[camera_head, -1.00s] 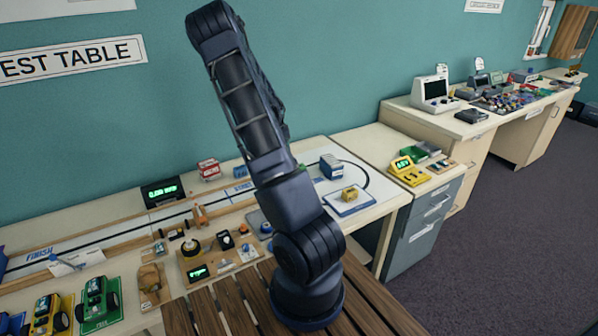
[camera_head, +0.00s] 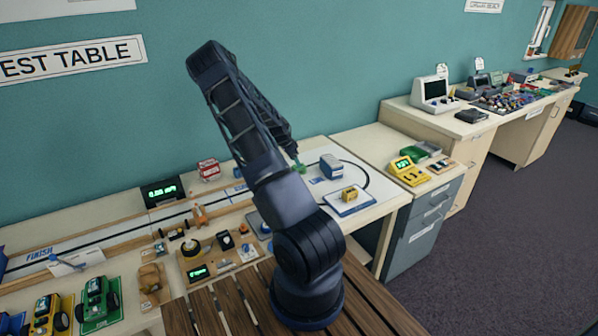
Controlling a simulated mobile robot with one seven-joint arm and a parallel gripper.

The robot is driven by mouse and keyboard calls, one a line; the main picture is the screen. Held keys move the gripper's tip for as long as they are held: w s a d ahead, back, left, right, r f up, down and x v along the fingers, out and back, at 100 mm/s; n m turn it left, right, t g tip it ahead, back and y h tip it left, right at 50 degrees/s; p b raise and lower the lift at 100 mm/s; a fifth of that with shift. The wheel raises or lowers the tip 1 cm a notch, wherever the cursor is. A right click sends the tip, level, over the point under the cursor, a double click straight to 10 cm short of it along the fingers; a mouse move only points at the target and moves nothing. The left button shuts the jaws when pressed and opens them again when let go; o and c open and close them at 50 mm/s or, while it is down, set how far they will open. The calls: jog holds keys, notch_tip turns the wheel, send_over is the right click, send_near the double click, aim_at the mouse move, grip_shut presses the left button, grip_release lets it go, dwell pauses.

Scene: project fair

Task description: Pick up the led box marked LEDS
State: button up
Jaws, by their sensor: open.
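No LEDS marking is readable at this size, so I cannot tell which box is the led box. A blue box with a pale front (camera_head: 331,167) stands on the white sheet of the track table. A small yellow box (camera_head: 349,194) sits on a blue-edged tray (camera_head: 345,208) just in front of it. A red and white box (camera_head: 208,169) stands further left by the wall.
A black display (camera_head: 162,191) with green digits stands left of the red box. Toy cars (camera_head: 97,302) and wooden boards with electronics fill the near left. A yellow meter (camera_head: 408,171) stands on the grey drawer cabinet (camera_head: 428,222) at right. Carpet at right is clear.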

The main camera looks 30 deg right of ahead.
jog(key=shift+s+x, duration=0.15)
jog(key=shift+x, duration=1.2)
jog(key=shift+s+x, duration=0.15)
jog(key=shift+x, duration=1.15)
jog(key=shift+c, duration=0.2)
jog(key=shift+a, duration=0.1)
jog(key=c, duration=1)
